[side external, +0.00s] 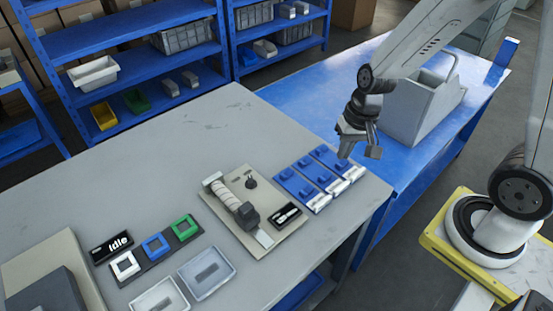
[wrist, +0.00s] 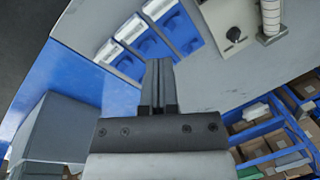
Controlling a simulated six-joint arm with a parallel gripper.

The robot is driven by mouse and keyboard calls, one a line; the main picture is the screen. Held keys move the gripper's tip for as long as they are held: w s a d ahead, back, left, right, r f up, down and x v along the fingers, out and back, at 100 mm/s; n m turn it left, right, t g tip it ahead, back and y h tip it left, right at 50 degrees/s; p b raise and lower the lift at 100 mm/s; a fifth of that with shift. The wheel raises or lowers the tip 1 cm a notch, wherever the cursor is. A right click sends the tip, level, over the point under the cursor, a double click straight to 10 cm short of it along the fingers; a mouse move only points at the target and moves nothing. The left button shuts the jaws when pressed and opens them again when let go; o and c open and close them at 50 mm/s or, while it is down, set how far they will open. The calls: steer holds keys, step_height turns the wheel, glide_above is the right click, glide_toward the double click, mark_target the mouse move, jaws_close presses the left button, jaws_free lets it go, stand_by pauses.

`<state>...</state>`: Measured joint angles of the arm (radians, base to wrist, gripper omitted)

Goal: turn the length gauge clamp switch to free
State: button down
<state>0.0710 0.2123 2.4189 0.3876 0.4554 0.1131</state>
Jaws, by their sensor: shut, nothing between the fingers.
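A pale plate (side external: 272,238) on the grey table carries a ribbed light cylinder (side external: 230,196) with a dark block (side external: 246,214) at its near end. A small black knob (side external: 251,183) stands on the plate beside the cylinder; it also shows in the wrist view (wrist: 235,36) at the upper right. No label tells which part is the clamp switch, and the knob's setting is too small to read. My gripper (side external: 346,150) is in the air to the right of the plate, apart from it. In the wrist view its fingers (wrist: 158,82) are together and empty.
Several blue units (side external: 312,178) with white ends lie between the plate and my gripper. A black display (side external: 286,215) sits on the plate. Framed buttons (side external: 155,246) and a sign reading "Idle" (side external: 111,248) are at the left. A grey bin (side external: 420,105) stands on the blue table behind.

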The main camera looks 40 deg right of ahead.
mark_target(254, 181)
steer(key=w+f+m+t+y, duration=0.1)
steer(key=w+f+m+y, duration=0.2)
steer(key=w+m, duration=0.3)
steer(key=w+f+m+t+y, duration=0.2)
steer(key=w+f+m, duration=0.4)
steer(key=m, duration=0.6)
steer(key=shift+w+d+f+y, duration=0.15)
steer(key=shift+w+y, duration=0.2)
steer(key=shift+y, duration=0.15)
steer(key=x, duration=0.9)
steer(key=shift+f, duration=0.1)
steer(key=w+a, duration=0.1)
steer(key=a, duration=0.1)
steer(key=shift+w+a+f, duration=0.25)
steer(key=shift+w+a, duration=0.1)
steer(key=shift+a, duration=0.05)
steer(key=shift+w+a, duration=0.4)
steer(key=shift+a, duration=0.25)
